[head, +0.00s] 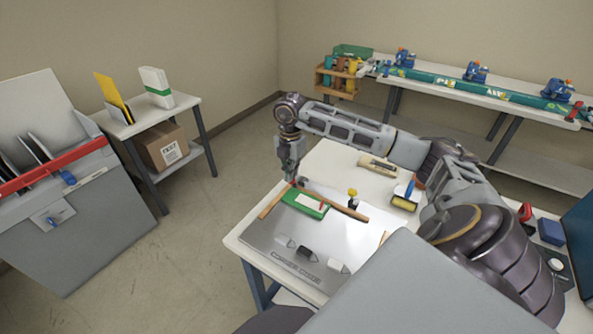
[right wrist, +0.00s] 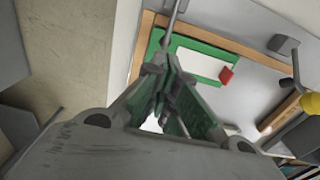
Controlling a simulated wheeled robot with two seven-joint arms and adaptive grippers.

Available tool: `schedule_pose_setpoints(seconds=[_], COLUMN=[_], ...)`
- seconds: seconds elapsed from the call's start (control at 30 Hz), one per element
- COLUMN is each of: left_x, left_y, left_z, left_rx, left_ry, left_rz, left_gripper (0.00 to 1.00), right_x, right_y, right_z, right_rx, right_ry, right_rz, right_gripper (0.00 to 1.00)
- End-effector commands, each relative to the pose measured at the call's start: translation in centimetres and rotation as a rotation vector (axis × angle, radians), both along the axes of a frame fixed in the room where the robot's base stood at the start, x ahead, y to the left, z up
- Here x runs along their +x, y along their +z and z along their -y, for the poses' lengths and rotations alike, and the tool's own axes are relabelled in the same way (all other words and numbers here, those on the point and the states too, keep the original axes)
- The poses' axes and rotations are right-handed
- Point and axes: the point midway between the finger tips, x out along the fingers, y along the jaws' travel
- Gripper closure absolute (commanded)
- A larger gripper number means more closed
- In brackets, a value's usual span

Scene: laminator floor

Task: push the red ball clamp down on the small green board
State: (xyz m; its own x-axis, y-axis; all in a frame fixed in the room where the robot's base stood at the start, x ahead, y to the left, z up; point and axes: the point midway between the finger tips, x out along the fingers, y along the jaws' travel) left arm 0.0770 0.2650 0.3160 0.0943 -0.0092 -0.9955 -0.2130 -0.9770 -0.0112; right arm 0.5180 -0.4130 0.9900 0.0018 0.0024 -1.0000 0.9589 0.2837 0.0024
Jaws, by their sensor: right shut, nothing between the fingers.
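The small green board (head: 305,203) lies on the grey plate in the head view. It has a pale middle and a green rim, and also shows in the right wrist view (right wrist: 215,50). A small red piece (right wrist: 226,77) sits at its edge. My right gripper (head: 292,174) is shut and empty, pointing down at the board's far left corner. Its fingertips (right wrist: 172,58) show beside a thin grey rod (right wrist: 175,18). My left gripper is out of view.
A clamp with a yellow ball (head: 352,191) stands right of the board, by the wooden strip (head: 345,210). Small dark and white pieces (head: 310,254) lie in front. A yellow-based brush (head: 405,198) lies on the white table (head: 340,160).

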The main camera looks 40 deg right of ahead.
Motion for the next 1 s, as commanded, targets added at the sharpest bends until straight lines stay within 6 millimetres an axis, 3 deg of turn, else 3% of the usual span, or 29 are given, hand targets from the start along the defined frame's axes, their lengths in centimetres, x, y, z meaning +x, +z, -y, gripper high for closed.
schedule_pose_setpoints(seconds=[0.03, 0.53, 1.0], left_x=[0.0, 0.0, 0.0], left_y=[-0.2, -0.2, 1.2], left_z=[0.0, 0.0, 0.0], left_rx=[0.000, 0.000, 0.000], left_ry=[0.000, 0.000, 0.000], left_rz=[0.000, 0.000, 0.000], left_gripper=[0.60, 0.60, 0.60], right_x=[-0.1, -0.1, -0.1], right_y=[-0.6, -0.6, 1.5], right_z=[0.9, 0.8, 0.8], right_rx=[-0.019, -0.021, -0.020], right_ry=[-0.014, -0.015, -0.015], right_rz=[-0.008, -0.006, -0.007], right_gripper=[1.00, 1.00, 1.00])
